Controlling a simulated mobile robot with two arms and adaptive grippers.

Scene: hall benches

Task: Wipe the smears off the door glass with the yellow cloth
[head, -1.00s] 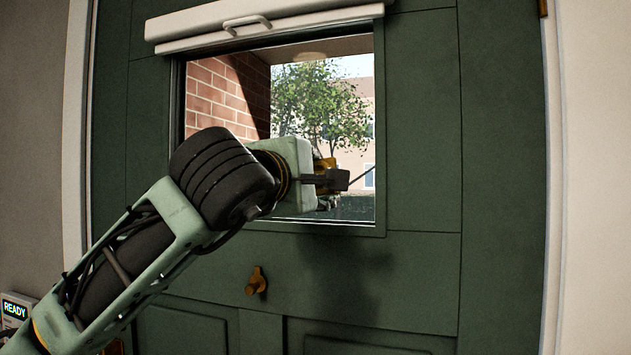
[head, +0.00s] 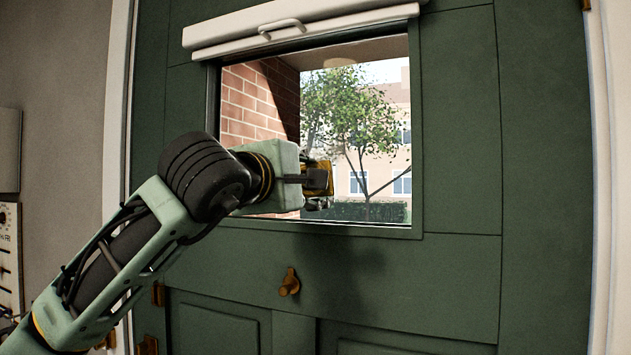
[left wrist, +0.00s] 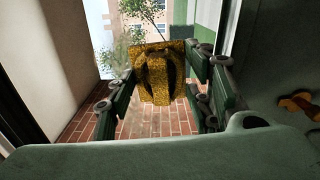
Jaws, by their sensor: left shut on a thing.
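The door glass (head: 385,140) is a pane in a dark green door, and a tree and a building show through it. My left gripper (head: 318,182) is in front of the lower middle of the pane, its arm coming in from the left. It is shut on the yellow cloth (left wrist: 158,75), which is bunched between the fingers in the left wrist view. A bit of the cloth (head: 322,170) shows at the fingertips in the head view. I cannot tell whether the cloth touches the glass. No clear smears show on the visible glass. My right gripper is not in view.
A rolled white blind (head: 300,27) with a handle is across the top of the pane. A brass knob (head: 289,283) sits on the door below it. A wall panel (head: 10,250) is at the far left.

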